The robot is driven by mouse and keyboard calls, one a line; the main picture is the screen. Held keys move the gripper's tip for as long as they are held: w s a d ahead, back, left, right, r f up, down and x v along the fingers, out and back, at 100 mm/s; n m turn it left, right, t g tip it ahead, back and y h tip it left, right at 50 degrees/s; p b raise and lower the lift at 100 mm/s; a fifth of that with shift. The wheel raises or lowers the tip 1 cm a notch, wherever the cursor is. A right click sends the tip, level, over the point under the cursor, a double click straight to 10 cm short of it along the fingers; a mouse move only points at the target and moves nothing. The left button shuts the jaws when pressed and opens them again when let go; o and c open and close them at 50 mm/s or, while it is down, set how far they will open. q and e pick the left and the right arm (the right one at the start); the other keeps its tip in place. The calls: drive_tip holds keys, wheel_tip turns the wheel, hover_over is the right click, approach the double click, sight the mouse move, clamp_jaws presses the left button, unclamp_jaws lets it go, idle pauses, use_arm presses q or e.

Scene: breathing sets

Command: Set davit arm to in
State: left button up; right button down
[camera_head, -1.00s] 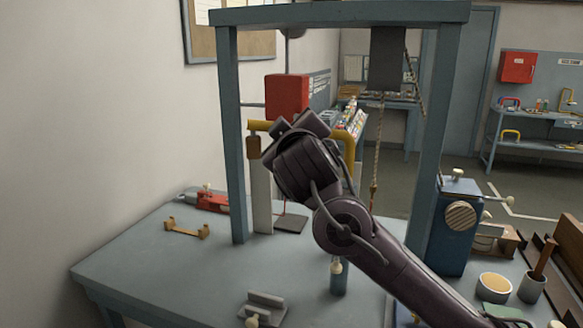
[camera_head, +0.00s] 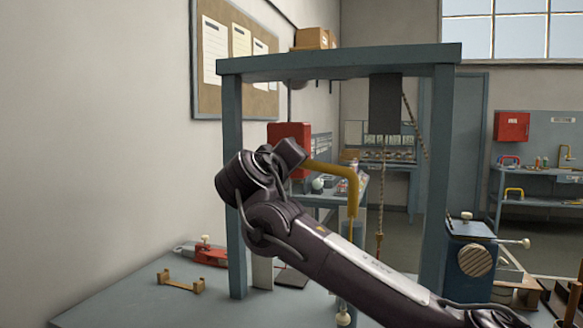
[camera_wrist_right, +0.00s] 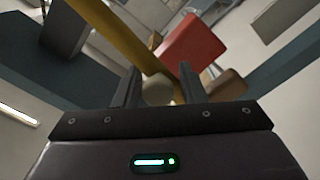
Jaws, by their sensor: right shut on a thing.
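The davit arm (camera_head: 336,169) is a yellow bent tube inside the blue-grey frame. Its upper part runs left from a bend above a vertical length, and its left end is hidden behind my right gripper. In the right wrist view the yellow tube (camera_wrist_right: 118,38) slants down to between the fingers. My right gripper (camera_wrist_right: 158,88) is shut on the davit arm, with a pale rounded knob showing between the fingers. In the head view my right arm crosses from lower right, with its gripper (camera_head: 288,155) near the frame's left post. My left gripper is not in view.
The blue-grey frame (camera_head: 232,135) stands on the bench. A red box (camera_head: 291,135) is behind the gripper. A rope (camera_head: 381,185) hangs inside the frame. A blue box (camera_head: 468,262) stands at the right, and a brass bracket (camera_head: 181,282) lies at the left.

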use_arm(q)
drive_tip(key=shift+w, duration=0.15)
use_arm(e)
drive_tip(key=shift+d+r, duration=0.15)
drive_tip(key=shift+r, duration=0.1)
drive_tip(key=c, duration=1.2)
unclamp_jaws()
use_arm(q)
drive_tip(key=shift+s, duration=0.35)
use_arm(e)
drive_tip(key=shift+w+f, duration=0.1)
drive_tip(key=shift+w, duration=0.05)
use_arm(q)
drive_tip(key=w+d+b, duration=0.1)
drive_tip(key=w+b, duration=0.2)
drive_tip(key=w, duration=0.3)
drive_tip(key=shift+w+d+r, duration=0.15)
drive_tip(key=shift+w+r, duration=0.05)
use_arm(e)
drive_tip(key=v, duration=0.8)
